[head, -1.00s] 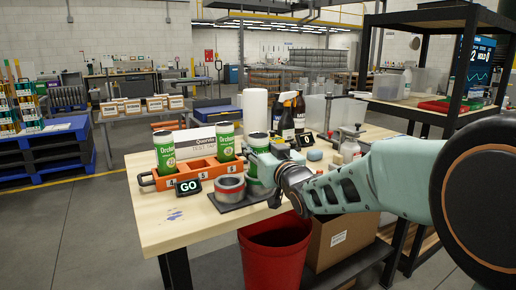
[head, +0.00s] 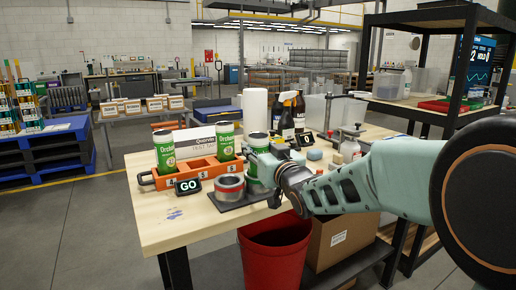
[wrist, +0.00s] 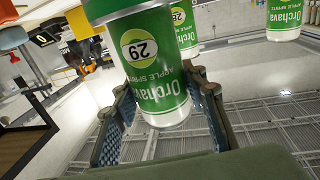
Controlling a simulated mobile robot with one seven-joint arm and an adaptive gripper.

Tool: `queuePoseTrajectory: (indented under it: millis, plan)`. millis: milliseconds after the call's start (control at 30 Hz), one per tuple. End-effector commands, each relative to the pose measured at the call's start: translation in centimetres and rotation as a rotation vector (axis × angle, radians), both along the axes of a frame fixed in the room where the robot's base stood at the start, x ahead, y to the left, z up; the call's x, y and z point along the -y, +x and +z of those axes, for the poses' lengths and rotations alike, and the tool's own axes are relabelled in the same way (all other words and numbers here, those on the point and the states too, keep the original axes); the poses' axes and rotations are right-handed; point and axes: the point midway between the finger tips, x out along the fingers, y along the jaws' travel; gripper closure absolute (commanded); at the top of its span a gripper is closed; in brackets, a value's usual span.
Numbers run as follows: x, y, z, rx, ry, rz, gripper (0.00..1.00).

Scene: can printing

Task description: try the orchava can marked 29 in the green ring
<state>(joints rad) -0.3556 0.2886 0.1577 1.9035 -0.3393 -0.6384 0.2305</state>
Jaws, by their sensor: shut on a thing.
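An orchava can (head: 258,142) with a green label and a white badge reading 29 is in my gripper (head: 261,160). In the wrist view the can (wrist: 150,62) stands between both fingers, its badge facing the camera. Two more orchava cans, a left one (head: 165,150) and a right one (head: 225,140), stand in the orange rack (head: 200,173).
A grey ring with a red band (head: 229,187) sits on the dark plate (head: 233,205), beside a GO display (head: 188,187). A red bin (head: 273,250) is below the table's front edge.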

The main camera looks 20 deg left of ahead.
Motion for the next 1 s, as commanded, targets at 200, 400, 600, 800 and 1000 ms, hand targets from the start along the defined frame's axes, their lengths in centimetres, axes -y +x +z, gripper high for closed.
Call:
queuePoseTrajectory:
  millis: [200, 400, 600, 800, 1000]
  plan:
    - [0.0, 0.0, -0.4, -0.007, -0.004, 0.000, 0.55]
    - [0.0, 0.0, -0.3, -0.004, -0.003, 0.000, 0.40]
    - [0.0, 0.0, -0.2, -0.002, -0.002, 0.000, 0.40]
    - [1.0, -1.0, -0.1, -0.002, -0.003, -0.002, 0.40]
    - [3.4, -3.7, -0.1, -0.002, -0.002, -0.003, 0.40]
